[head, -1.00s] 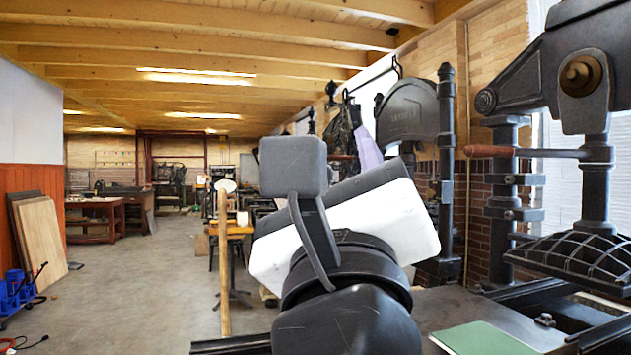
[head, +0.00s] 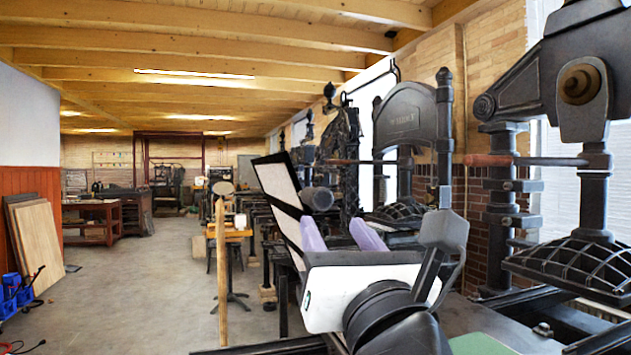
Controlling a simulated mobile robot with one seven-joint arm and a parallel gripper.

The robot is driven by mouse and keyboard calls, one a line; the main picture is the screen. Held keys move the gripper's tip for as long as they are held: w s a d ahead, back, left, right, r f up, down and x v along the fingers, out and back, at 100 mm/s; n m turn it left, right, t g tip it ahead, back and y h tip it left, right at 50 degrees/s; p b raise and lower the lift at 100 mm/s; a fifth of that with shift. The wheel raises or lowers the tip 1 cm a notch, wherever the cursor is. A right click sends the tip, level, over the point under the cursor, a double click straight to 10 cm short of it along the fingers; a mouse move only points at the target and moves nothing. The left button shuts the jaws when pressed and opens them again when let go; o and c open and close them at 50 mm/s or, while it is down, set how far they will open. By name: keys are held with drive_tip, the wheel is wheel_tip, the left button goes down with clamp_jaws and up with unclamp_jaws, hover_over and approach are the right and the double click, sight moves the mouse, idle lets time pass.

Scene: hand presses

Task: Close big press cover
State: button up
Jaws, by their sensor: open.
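The big press cover is most likely the tilted white panel with a black frame (head: 277,183), standing raised left of centre in the head view. Its lower part is partly hidden behind my gripper. My gripper (head: 340,228) is in front of the panel's right side, its two lavender fingers spread apart with nothing between them. I cannot tell whether a finger touches the panel. The big black press (head: 585,85) rises at the right, with its ribbed platen (head: 575,262) above the dark bed.
A green flat thing (head: 482,344) lies at the lower right, partly behind my arm. A wooden-handled bar (head: 490,160) sticks out left from the press. Another black press (head: 408,118) stands behind. A wooden pole (head: 221,265) stands left; the floor beyond it is open.

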sight(316, 196)
drive_tip(key=p+x, duration=0.2)
drive_tip(key=x, duration=0.7)
drive_tip(key=shift+w+a+r+p, duration=0.1)
drive_tip(key=shift+w+p, duration=0.15)
drive_tip(key=shift+p, duration=0.15)
clamp_jaws()
